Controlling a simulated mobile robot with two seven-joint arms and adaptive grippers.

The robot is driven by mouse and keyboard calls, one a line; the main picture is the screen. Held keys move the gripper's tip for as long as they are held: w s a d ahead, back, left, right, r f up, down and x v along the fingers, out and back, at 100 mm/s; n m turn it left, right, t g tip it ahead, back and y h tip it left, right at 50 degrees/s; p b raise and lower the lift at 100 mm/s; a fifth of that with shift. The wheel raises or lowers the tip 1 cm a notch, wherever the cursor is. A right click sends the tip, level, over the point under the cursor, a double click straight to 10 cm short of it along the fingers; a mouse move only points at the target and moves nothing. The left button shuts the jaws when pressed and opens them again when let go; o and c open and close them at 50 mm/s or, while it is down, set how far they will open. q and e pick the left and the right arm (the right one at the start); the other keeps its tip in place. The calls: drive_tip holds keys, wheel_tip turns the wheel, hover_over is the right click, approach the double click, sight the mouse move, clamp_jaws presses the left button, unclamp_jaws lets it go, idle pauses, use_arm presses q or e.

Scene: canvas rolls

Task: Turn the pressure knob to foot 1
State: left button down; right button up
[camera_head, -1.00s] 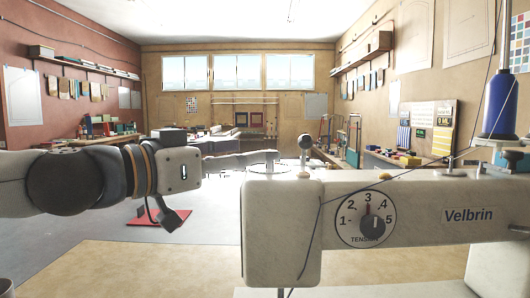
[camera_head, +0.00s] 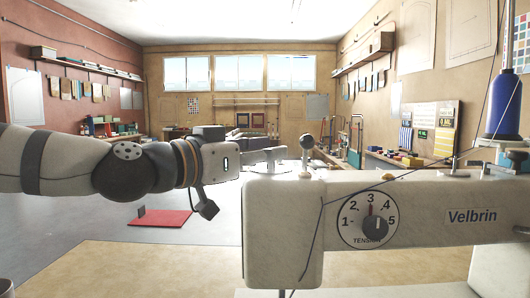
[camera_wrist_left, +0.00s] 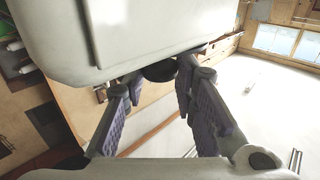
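The white sewing machine (camera_head: 282,235) stands in front of me. Its front dial, marked TENSION with 1 to 5 (camera_head: 368,220), has a dark knob (camera_head: 375,228). A separate dial marked for foot pressure cannot be read in either view. My left gripper (camera_head: 280,154) is over the left end of the machine's top, by a flat light disc (camera_head: 262,172). In the left wrist view its fingers (camera_wrist_left: 162,98) are open and apart. A dark round part (camera_wrist_left: 160,72) shows beyond and between the fingertips, under a large white body; I cannot tell if they touch it.
A ball-topped lever (camera_head: 306,142) stands just right of the gripper. A blue thread spool (camera_head: 502,105) stands at the right, with thread running across the machine. A red mat (camera_head: 160,218) lies on the floor. Workbenches line the far room.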

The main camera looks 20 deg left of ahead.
use_arm(q)
drive_tip(key=shift+y, duration=0.3)
drive_tip(key=shift+s+d+n+t+y, duration=0.1)
drive_tip(key=shift+d+n+t+y, duration=0.15)
drive_tip(key=shift+n+t+y, duration=0.6)
drive_tip(key=n+y, duration=0.2)
drive_tip(key=y, duration=0.1)
drive_tip(key=n+y, duration=0.1)
drive_tip(key=y, duration=0.2)
drive_tip(key=n+y, duration=0.2)
drive_tip(key=y, duration=0.1)
drive_tip(key=shift+d+n, duration=0.3)
drive_tip(key=shift+n, duration=0.05)
drive_tip(key=n+y, duration=0.1)
drive_tip(key=y, duration=0.1)
drive_tip(key=n+g+y, duration=0.1)
drive_tip(key=y, duration=0.1)
drive_tip(key=n+y, duration=0.2)
drive_tip(key=shift+d+g, duration=0.3)
drive_tip(key=shift+g, duration=0.05)
drive_tip(key=shift+w+n+g+y, duration=0.15)
drive_tip(key=shift+n+g+y, duration=0.65)
drive_tip(key=shift+y, duration=0.3)
drive_tip(key=shift+w+n+g+y, duration=0.1)
drive_tip(key=shift+n+g+y, duration=0.6)
drive_tip(key=shift+n+y, duration=0.3)
drive_tip(key=shift+g+y, duration=0.25)
drive_tip(key=shift+g, duration=0.05)
